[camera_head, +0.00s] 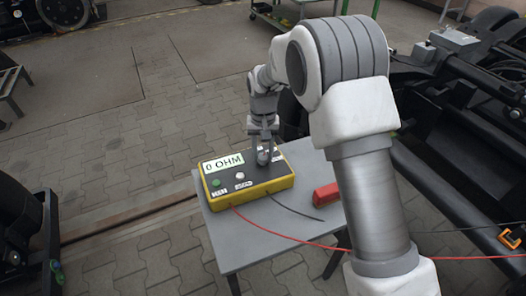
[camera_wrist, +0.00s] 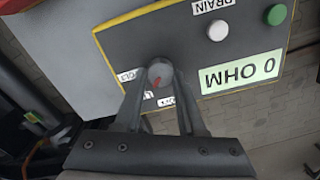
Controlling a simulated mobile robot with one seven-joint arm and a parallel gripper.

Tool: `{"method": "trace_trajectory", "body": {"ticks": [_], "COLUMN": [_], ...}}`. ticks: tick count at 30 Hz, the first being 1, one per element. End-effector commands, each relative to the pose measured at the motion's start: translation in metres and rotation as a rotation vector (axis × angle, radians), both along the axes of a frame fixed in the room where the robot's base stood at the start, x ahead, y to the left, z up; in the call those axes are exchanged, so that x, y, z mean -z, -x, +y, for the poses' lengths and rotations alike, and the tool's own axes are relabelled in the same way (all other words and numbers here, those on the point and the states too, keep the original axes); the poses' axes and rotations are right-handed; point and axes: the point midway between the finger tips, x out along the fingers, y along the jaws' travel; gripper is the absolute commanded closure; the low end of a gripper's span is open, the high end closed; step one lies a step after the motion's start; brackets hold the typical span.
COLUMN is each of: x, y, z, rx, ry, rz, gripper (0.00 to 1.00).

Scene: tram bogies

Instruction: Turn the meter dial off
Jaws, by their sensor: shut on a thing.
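The yellow meter box (camera_head: 270,187) with a dark top stands on a small grey table. Its display (camera_head: 222,163) reads "0 OHM". My gripper (camera_head: 263,157) reaches down from above onto the dial. In the wrist view my gripper (camera_wrist: 161,80) has one finger on each side of the dial and is shut on it. A white button (camera_wrist: 217,30) and a green button (camera_wrist: 276,14) sit beside the display.
A red block (camera_head: 327,194) lies on the grey table (camera_head: 232,248) to the right of the box. A red cable (camera_head: 300,240) and a black cable (camera_head: 297,208) run from the box. Dark bogie frames stand at the right; paved floor lies open at the left.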

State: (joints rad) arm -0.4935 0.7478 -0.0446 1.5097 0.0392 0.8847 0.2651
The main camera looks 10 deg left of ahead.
Motion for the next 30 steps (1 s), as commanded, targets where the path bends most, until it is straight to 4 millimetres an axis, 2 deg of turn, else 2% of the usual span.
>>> {"method": "trace_trajectory", "body": {"ticks": [14,30], "x": [-0.0017,-0.0030], "y": [-0.0001,0.0010], "z": [0.0001,0.0017], "rx": [-0.053,-0.465], "ry": [0.000,-0.001], "rz": [0.000,0.001], "gripper": [1.00,1.00]}}
